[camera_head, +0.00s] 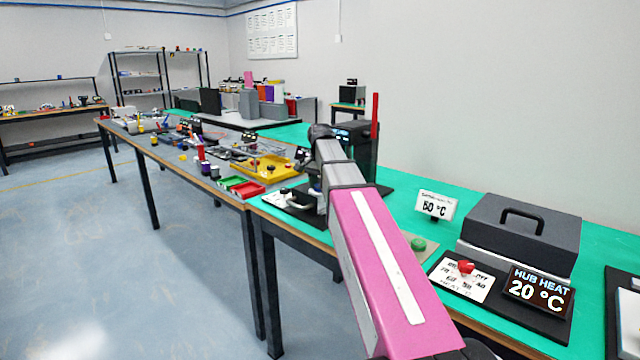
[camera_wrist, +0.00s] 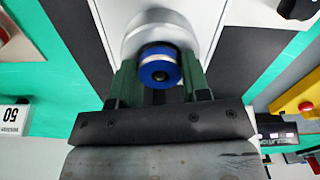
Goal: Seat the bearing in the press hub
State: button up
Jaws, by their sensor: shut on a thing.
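The arm hides the gripper, bearing and hub there.
A hub heat panel (camera_head: 540,292) reads 20 °C, beside a red knob (camera_head: 466,267) and a grey lidded box (camera_head: 520,228). A white temperature sign (camera_head: 435,206) and a green button (camera_head: 418,244) are nearer the arm. A yellow tray (camera_head: 262,168) and red bin (camera_head: 248,189) lie left.

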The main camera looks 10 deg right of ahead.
jog(key=shift+f, duration=0.1)
jog(key=o, duration=1)
jog(key=shift+s, duration=0.1)
notch_tip(320, 180, up, 13)
jog(key=shift+r, duration=0.15)
